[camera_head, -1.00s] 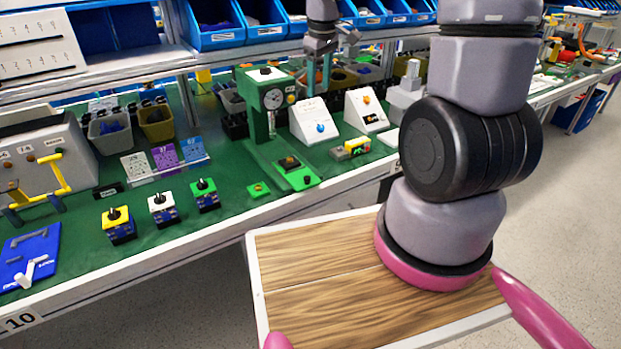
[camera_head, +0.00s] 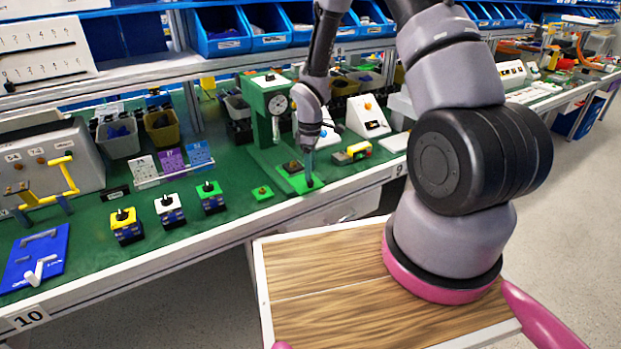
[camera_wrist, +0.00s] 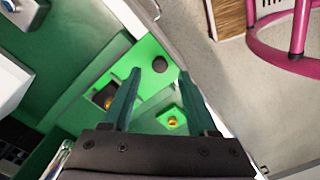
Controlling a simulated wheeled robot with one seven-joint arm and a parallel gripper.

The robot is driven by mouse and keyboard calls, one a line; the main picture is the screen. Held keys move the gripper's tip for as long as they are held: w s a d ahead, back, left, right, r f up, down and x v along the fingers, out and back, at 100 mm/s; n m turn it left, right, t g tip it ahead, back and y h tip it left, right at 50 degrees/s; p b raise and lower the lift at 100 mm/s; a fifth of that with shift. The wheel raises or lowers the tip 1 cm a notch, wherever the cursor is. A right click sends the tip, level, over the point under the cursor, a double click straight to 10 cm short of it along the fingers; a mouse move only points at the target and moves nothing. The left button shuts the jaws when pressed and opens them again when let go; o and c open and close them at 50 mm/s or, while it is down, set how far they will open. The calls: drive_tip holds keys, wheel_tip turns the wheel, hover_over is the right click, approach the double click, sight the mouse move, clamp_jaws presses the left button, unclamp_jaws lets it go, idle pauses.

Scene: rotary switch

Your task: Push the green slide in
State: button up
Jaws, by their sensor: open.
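The green slide (camera_head: 298,185) is a bright green flat plate at the foot of the green press stand (camera_head: 265,105), jutting toward the table's front edge. It has a round dark knob (camera_head: 310,183) near its front end. The slide also shows in the wrist view (camera_wrist: 146,50), with the knob (camera_wrist: 160,64) near its outer end. My gripper (camera_wrist: 159,71) is open, with its teal fingertips on either side of the knob in that view. In the head view my gripper (camera_head: 309,160) points down just above the slide's front end; contact cannot be told.
A small green block with a yellow button (camera_head: 262,193) lies left of the slide and shows under the right finger side in the wrist view (camera_wrist: 172,122).

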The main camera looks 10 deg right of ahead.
sight(299, 174)
drive_tip(key=shift+f, duration=1.95)
clamp_jaws()
drive_tip(key=shift+w, duration=0.1)
